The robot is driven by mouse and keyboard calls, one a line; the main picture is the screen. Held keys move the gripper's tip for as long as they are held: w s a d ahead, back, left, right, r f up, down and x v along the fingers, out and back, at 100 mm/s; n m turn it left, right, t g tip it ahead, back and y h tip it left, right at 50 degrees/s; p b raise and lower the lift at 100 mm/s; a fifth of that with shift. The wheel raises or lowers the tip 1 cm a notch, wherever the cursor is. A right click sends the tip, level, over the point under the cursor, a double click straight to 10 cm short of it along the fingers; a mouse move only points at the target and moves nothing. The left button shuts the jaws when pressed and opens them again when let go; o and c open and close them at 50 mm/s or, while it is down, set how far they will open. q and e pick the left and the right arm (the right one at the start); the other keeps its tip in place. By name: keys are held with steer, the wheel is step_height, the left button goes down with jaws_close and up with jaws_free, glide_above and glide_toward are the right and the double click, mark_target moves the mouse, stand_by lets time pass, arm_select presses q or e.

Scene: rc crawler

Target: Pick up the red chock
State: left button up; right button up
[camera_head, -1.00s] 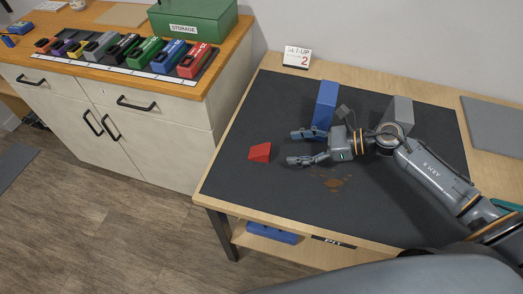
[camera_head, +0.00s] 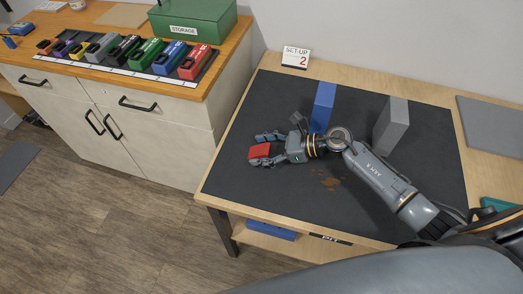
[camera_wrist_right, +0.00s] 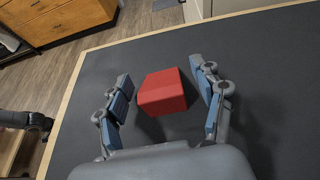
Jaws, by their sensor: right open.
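The red chock (camera_head: 260,151) lies on the dark mat (camera_head: 240,178) near its left edge in the head view. My right gripper (camera_head: 266,149) is at the chock with its fingers apart, one on each side. In the right wrist view the red chock (camera_wrist_right: 165,91) sits between the two open fingers of the right gripper (camera_wrist_right: 163,92), with a gap on both sides.
A blue block (camera_head: 323,107) and a grey block (camera_head: 391,125) stand on the mat behind my right arm. A set-up sign (camera_head: 295,57) stands at the back. A brown stain (camera_head: 330,182) marks the mat. The front left of the mat is clear.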

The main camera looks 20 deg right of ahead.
steer(key=c, duration=1.3)
steer(key=shift+r, duration=0.1)
